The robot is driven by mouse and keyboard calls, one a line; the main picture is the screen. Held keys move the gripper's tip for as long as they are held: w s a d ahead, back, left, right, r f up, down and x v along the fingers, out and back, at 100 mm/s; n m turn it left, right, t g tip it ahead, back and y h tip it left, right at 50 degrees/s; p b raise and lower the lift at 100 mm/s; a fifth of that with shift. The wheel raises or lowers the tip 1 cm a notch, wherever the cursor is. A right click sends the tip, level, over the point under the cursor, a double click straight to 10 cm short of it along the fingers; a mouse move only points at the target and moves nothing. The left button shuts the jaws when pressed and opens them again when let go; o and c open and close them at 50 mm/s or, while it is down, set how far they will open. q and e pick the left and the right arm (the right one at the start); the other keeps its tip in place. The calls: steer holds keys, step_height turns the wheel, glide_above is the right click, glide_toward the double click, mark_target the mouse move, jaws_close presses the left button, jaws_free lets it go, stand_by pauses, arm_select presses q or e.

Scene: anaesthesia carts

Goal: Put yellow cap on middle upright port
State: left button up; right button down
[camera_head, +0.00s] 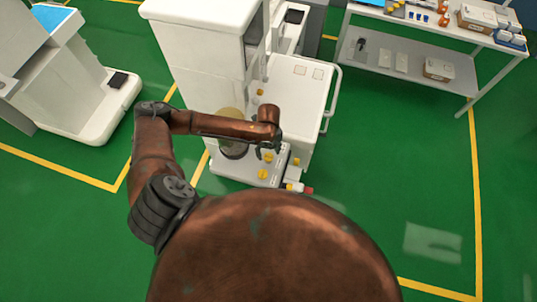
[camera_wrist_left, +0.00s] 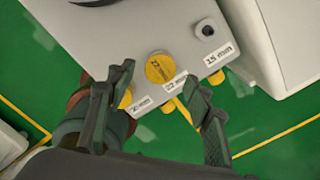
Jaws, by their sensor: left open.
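In the left wrist view, a round yellow cap (camera_wrist_left: 160,67), marked 22 mm, sits on the white cart top (camera_wrist_left: 135,30) in the middle of a row. I cannot tell whether a port is under it. A dark round port (camera_wrist_left: 204,30) stands to its right by a 15 mm label. Another yellow piece (camera_wrist_left: 126,98) is partly hidden by the left finger. My left gripper (camera_wrist_left: 158,84) is open and empty, its fingers on either side of the row, apart from the middle cap. In the head view, yellow caps (camera_head: 264,174) show near it. My right gripper is not in view.
Further yellow pieces (camera_wrist_left: 178,110) show beyond the cart edge. A dark round canister (camera_head: 233,150) stands left of the caps, partly behind my arm. A tall white cabinet (camera_head: 205,70) rises behind. A shelved table (camera_head: 410,65) is at the upper right. Green floor lies open at right.

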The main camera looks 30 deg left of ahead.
mark_target(268, 157)
arm_select(q)
step_height(268, 157, up, 9)
steer(key=shift+r, duration=0.15)
stand_by(1.4)
